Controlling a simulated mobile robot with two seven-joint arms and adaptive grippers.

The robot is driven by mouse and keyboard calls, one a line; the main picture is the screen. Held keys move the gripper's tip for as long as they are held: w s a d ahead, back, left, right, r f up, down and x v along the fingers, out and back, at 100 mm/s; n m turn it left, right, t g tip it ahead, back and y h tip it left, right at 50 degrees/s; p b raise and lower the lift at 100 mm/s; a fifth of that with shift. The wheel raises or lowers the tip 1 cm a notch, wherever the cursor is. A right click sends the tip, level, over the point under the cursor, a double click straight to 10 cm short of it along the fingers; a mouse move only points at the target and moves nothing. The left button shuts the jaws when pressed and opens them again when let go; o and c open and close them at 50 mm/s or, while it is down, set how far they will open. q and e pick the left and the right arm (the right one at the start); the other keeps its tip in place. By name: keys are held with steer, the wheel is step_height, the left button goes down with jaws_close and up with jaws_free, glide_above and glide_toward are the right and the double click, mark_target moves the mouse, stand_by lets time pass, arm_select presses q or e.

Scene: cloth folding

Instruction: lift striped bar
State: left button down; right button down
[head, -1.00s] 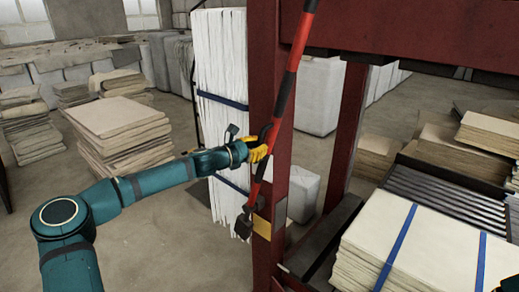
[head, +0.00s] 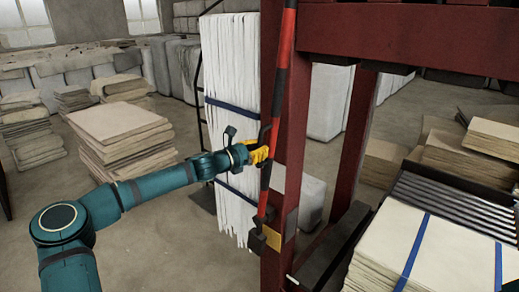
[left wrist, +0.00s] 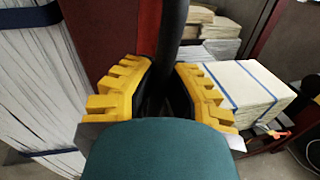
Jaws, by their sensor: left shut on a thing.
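The red and black striped bar (head: 278,88) stands nearly upright in front of a dark red steel post, its top leaning slightly right. Its upper end runs to the top edge of the head view. A black piece at its lower end (head: 258,224) is beside a yellow plate on the post. My left gripper (head: 262,153), with yellow fingers, is shut around the bar's middle. In the left wrist view a dark stretch of the bar (left wrist: 172,35) passes between the two yellow fingers. I cannot tell whether the bar touches the post. My right gripper is not in view.
The red press frame (head: 375,38) stands right of the bar. A strapped white stack (head: 228,70) stands close behind my left gripper. A sheet stack with blue straps (head: 388,243) lies at lower right, by metal slats. Open floor (head: 150,225) lies at left.

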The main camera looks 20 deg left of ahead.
arm_select(q)
steer(key=shift+f, duration=0.25)
steer(key=c, duration=0.9)
jaws_free()
steer(key=shift+c, duration=0.2)
steer(key=shift+r, duration=0.2)
steer(key=v, duration=1.2)
